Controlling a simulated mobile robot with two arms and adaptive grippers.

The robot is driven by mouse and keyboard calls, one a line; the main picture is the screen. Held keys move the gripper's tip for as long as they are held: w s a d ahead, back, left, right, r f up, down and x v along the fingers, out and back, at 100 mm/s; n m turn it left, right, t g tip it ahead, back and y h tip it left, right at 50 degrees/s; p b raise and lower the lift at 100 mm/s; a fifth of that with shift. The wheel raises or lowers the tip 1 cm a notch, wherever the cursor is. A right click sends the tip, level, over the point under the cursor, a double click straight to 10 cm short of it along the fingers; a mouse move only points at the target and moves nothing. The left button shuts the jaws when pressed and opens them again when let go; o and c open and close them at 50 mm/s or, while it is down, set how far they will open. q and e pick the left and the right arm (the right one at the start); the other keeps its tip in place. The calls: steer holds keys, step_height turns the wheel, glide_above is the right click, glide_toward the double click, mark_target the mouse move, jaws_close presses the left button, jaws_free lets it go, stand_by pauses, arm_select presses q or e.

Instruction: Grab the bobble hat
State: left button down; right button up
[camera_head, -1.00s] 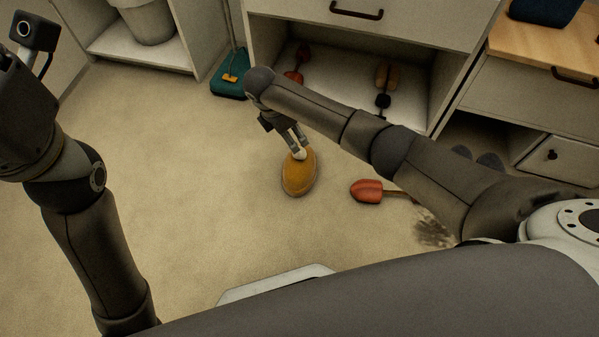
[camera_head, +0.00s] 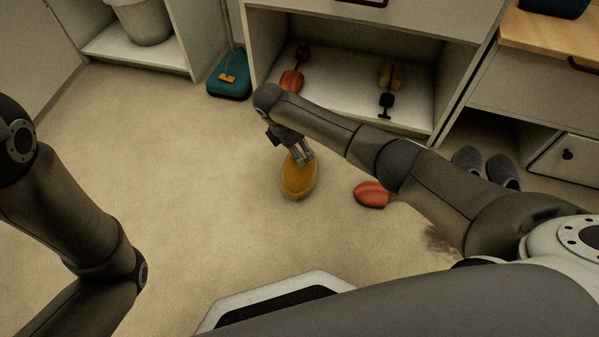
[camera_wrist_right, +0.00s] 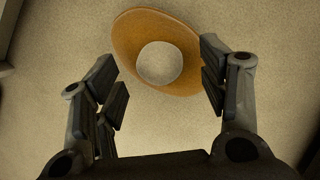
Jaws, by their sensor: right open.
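The bobble hat (camera_head: 298,181) is an orange oval with a pale round bobble. It lies on the floor near the middle of the head view. In the right wrist view, the hat (camera_wrist_right: 134,42) sits at the top centre, and its bobble (camera_wrist_right: 160,63) faces the camera between the fingers. My right gripper (camera_head: 301,158) is open and points down over the hat's far end. The gripper (camera_wrist_right: 158,76) holds nothing. The head view does not show clearly whether the fingers touch the hat. My left arm shows at the left edge, but its gripper is out of view.
A red object (camera_head: 371,194) lies on the floor right of the hat, partly behind my right arm. Grey slippers (camera_head: 503,172) stand by the cabinet. An open shelf (camera_head: 340,98) holds several small items. A teal dustpan (camera_head: 229,86) stands left of it. Floor left of the hat is clear.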

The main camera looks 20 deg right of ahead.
steer(key=shift+b+x, duration=0.4)
steer(key=shift+x, duration=0.6)
steer(key=shift+r, duration=0.1)
steer(key=shift+c, duration=0.4)
steer(key=c, duration=1.4)
jaws_close()
